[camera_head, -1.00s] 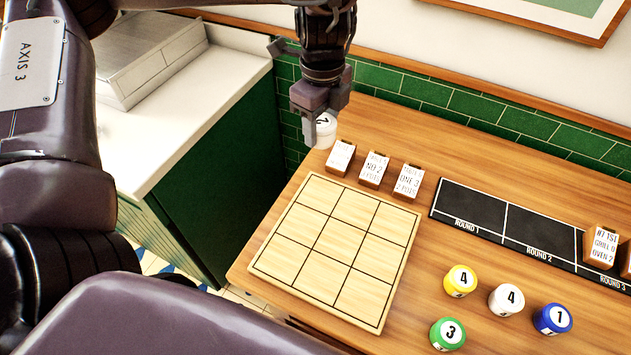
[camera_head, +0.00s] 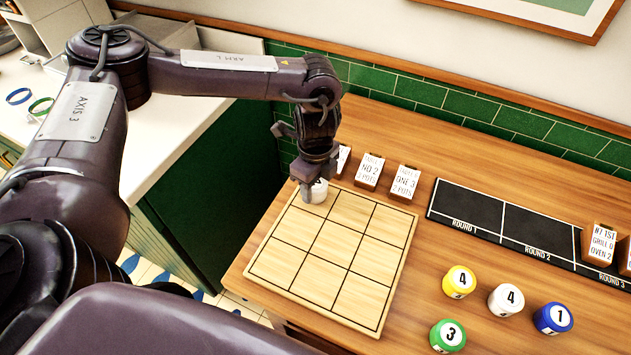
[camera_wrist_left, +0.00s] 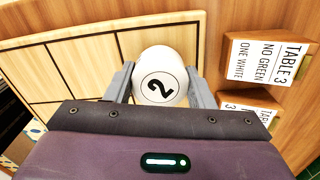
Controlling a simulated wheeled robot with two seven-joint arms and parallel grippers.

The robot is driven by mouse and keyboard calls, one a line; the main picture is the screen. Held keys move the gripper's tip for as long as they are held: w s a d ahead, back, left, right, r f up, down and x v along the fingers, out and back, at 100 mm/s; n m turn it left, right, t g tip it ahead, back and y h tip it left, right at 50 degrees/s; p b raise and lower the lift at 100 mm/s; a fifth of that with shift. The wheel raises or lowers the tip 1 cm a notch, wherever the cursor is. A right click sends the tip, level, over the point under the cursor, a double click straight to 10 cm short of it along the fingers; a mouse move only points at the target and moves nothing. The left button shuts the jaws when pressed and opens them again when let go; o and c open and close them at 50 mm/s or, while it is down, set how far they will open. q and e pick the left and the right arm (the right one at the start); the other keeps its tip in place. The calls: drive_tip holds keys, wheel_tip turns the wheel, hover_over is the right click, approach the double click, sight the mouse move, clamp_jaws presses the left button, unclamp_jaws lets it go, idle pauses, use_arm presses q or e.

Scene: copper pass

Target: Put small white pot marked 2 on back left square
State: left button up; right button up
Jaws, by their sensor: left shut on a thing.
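The small white pot marked 2 (camera_head: 317,191) is between the fingers of my left gripper (camera_head: 312,192). The left wrist view shows the pot (camera_wrist_left: 160,78) with its black 2 facing up, and my left gripper's fingers (camera_wrist_left: 160,88) closed on both sides of it. The light wooden board (camera_head: 330,312) has a grid of squares in three rows. The pot is over or on its back left square; whether it touches the board I cannot tell. The board's edge also shows in the left wrist view (camera_wrist_left: 90,45). My right gripper is out of view.
Order cards on wooden blocks (camera_head: 369,170) stand just behind the board. A black strip with round labels (camera_head: 500,225) lies to the right. Yellow (camera_head: 460,281), white (camera_head: 506,299), blue (camera_head: 553,319) and green (camera_head: 448,335) pots stand at front right. Green tiled wall (camera_head: 440,98) lies behind.

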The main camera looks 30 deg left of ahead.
use_arm(q)
drive_tip(key=shift+f, duration=0.15)
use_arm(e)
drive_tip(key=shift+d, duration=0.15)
use_arm(q)
drive_tip(key=o, duration=1.1)
drive_tip(key=shift+c, duration=0.2)
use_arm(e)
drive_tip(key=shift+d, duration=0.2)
use_arm(q)
drive_tip(key=shift+r, duration=0.2)
wheel_tip(320, 180, up, 4)
drive_tip(key=shift+w+r+b, duration=0.1)
drive_tip(key=shift+b, duration=0.6)
wheel_tip(320, 180, up, 8)
drive_tip(key=p, duration=0.1)
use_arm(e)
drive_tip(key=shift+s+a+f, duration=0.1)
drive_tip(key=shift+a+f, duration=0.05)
use_arm(q)
drive_tip(key=shift+f, duration=0.25)
